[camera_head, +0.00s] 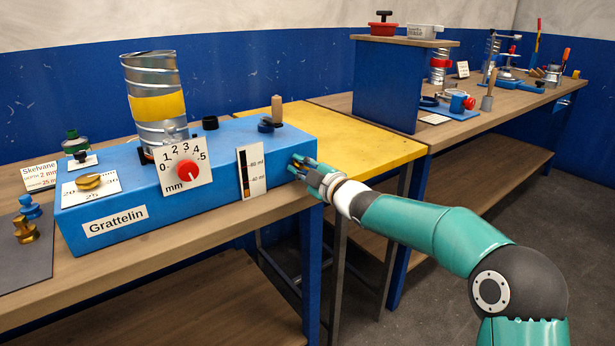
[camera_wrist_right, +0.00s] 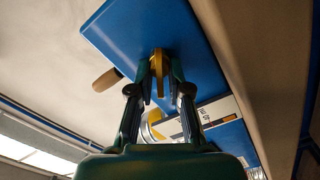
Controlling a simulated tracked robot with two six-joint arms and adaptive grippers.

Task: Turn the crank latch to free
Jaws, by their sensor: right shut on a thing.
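The blue box labelled Grattelin (camera_head: 130,205) stands on the wooden bench. My right gripper (camera_head: 303,168) is at the right end of this box, its arm coming in from the right. In the right wrist view, the fingers (camera_wrist_right: 159,80) are shut on a narrow brass-yellow piece (camera_wrist_right: 157,62) in front of the box's blue face (camera_wrist_right: 150,25). This piece looks like the crank latch; the gripper mostly hides it in the head view. Its exact angle cannot be told. My left gripper is not in view.
A spiral metal duct (camera_head: 150,80) with a yellow band stands on the box behind a dial card (camera_head: 185,168). A wooden handle (camera_head: 277,108) rises near the right end, above a scale card (camera_head: 251,172). A yellow table (camera_head: 360,140) adjoins on the right.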

